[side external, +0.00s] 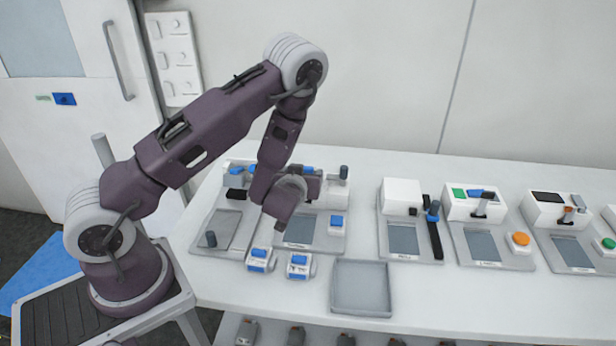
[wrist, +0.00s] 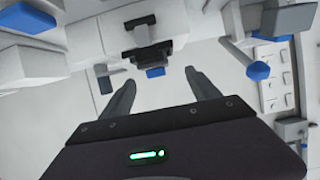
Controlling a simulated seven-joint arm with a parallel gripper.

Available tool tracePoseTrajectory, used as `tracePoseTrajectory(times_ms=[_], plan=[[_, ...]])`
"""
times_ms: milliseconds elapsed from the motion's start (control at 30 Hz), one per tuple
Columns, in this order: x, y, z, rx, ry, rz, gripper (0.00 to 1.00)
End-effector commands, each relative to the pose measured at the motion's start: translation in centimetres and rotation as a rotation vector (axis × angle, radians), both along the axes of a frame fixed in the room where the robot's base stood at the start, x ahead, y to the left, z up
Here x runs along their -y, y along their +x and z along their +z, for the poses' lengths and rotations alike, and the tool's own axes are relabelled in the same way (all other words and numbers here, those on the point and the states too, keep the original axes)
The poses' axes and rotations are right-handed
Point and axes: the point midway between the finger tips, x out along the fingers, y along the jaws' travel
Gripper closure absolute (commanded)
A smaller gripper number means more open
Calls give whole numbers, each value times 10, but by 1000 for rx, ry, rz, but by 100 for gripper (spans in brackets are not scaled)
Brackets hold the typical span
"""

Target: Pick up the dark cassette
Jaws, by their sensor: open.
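My gripper (wrist: 160,90) is open and empty, its two dark fingers spread apart in the wrist view. In the side external view my gripper (side external: 279,226) hangs over the bench beside the second station from the left; its fingertips are hard to make out there. A small black block (side external: 236,195) lies on the left station. A black part (wrist: 150,45) with a blue piece below it lies beyond the fingers in the wrist view, apart from them. I cannot tell for certain which dark item is the cassette.
Two blue-and-white blocks (side external: 298,265) stand near the bench's front edge. An empty grey tray (side external: 361,312) lies right of them. More stations with grey screens (side external: 483,246) line the right side. A long black strip (side external: 434,240) lies along one station.

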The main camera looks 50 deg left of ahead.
Motion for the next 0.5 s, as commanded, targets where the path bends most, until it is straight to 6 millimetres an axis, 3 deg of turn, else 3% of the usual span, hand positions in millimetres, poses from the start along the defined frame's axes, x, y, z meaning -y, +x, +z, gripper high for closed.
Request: tracePoseTrajectory(times_ms=[300, 500], plan=[[-29, 38, -24, 0, -3, 1, 29], [-31, 41, -25, -1, -3, -1, 29]])
